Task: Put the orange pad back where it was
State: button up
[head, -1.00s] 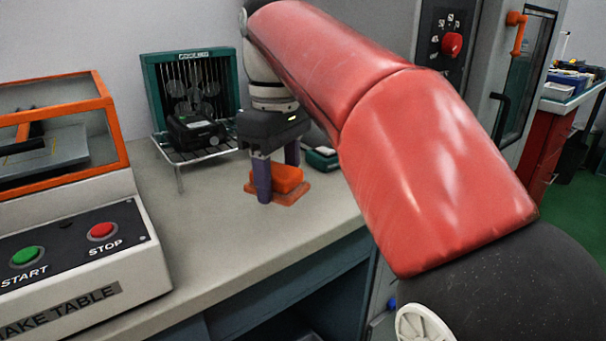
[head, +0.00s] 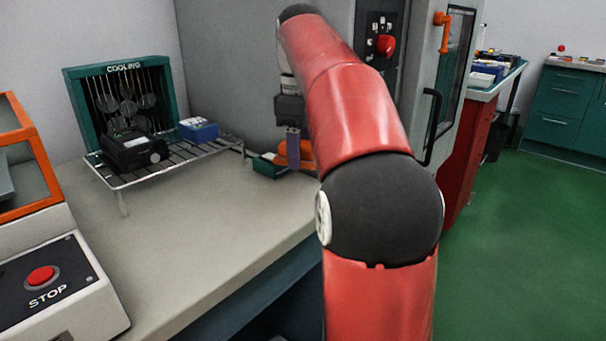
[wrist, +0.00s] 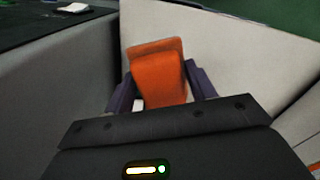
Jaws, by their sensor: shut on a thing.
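The orange pad (head: 304,150) is held between the purple fingers of my gripper (head: 293,148), above the right end of the bench, partly hidden by my red arm in the head view. The wrist view shows the orange pad (wrist: 158,76) tilted between both fingers of my gripper (wrist: 160,88), which is shut on it. I cannot tell which marked spot on the bench the pad came from.
A wire cooling rack (head: 189,160) holds a black device (head: 134,152) and a blue box (head: 199,129). A green-edged item (head: 268,166) lies beside the gripper. The front bench top (head: 200,235) is clear.

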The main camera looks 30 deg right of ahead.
aim_at(303, 142)
notch_tip(303, 142, down, 6)
jog(key=shift+d+f+b, duration=0.1)
jog(key=shift+d+b, duration=0.05)
jog(key=shift+b, duration=0.9)
jog(key=shift+w+d+f, duration=0.1)
jog(key=shift+d+f, duration=0.05)
jog(key=shift+f, duration=0.25)
jog(key=shift+f, duration=0.2)
jog(key=o, duration=1)
jog(key=shift+c, duration=0.2)
notch_tip(303, 142, up, 10)
jog(key=p, duration=0.3)
jog(key=shift+w, duration=0.1)
jog(key=shift+r, duration=1.2)
